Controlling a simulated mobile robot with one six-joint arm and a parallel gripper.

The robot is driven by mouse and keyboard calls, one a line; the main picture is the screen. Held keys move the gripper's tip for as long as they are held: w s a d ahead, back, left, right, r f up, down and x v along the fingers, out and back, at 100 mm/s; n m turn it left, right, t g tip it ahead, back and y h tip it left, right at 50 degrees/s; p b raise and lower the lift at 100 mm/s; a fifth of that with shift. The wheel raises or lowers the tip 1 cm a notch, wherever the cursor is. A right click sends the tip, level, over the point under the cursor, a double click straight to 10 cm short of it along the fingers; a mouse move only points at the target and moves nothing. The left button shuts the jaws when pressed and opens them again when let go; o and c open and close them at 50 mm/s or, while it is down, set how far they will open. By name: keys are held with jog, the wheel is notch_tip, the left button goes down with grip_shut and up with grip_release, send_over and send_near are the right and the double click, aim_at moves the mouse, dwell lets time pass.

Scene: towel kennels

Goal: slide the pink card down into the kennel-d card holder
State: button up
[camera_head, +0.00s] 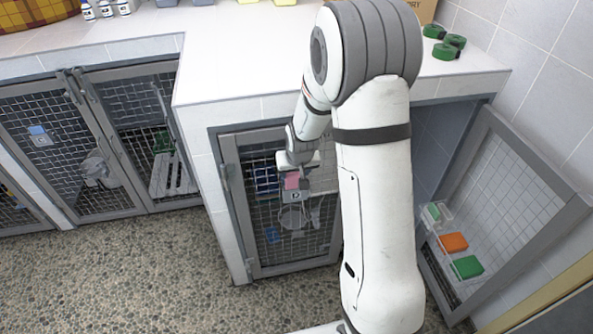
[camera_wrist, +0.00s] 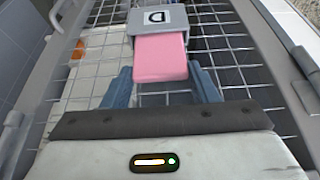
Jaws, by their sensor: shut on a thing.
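The pink card (camera_head: 292,181) is in my gripper (camera_head: 293,168), in front of the middle kennel door. I cannot tell how far the card's end sits inside. In the head view the holder (camera_head: 296,197) hangs on the mesh door, just below the card.
The kennel-d mesh door (camera_head: 238,205) is closed. At the right, an open door (camera_head: 545,165) stands near a clear bin with orange and green blocks (camera_head: 454,242). Green rolls (camera_head: 445,51) lie on the white counter (camera_head: 235,70). The pebbled floor in front is clear.

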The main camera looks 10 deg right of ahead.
jog(key=shift+f+b, duration=0.65)
jog(key=shift+f, duration=0.2)
jog(key=o, duration=1.3)
jog(key=shift+p+v, duration=0.35)
jog(key=shift+v, duration=3.55)
